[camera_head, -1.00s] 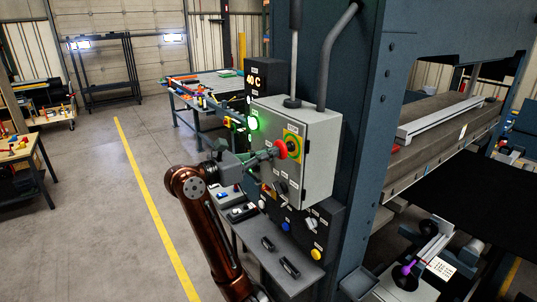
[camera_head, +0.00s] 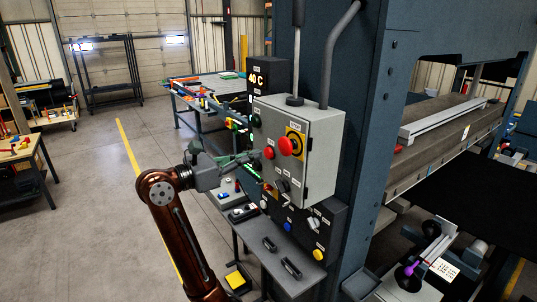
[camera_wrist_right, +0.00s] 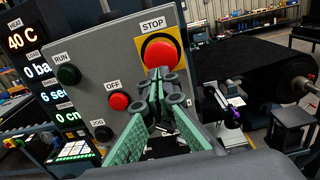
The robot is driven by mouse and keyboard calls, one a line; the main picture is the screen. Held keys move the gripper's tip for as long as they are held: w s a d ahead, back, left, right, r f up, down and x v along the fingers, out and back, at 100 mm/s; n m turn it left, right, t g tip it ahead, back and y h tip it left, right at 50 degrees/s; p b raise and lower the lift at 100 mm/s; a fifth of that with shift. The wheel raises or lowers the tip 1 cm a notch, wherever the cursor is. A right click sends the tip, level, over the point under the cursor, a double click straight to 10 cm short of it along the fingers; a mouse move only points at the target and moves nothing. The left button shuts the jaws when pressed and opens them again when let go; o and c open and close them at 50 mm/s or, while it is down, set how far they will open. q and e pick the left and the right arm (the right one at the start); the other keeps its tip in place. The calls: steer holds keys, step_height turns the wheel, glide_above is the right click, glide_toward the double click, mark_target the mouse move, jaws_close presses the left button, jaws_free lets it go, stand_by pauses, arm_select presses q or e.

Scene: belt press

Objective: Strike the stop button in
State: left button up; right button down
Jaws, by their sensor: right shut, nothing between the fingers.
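The stop button is a big red mushroom head (camera_head: 290,146) on a yellow plate, on the front of the grey control box (camera_head: 322,150). In the wrist view the stop button (camera_wrist_right: 160,55) sits under a STOP label, its lower part hidden by my fingertips. My right gripper (camera_head: 260,155) is shut and empty, to the left of the button with a gap in the head view. The gripper (camera_wrist_right: 160,76) points toward the button in the wrist view. How far the button is pressed in, I cannot tell. My left gripper is not in view.
A dark green RUN button (camera_wrist_right: 68,75) and a smaller red OFF button (camera_wrist_right: 118,101) share the panel. A display (camera_wrist_right: 27,85) reads 40 C at its top. The dark press column (camera_head: 360,130) stands right of the box. Open floor (camera_head: 90,190) lies at left.

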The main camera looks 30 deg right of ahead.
steer(key=a+b, duration=0.1)
steer(key=a, duration=0.5)
steer(key=shift+s, duration=0.15)
steer(key=shift+f, duration=0.1)
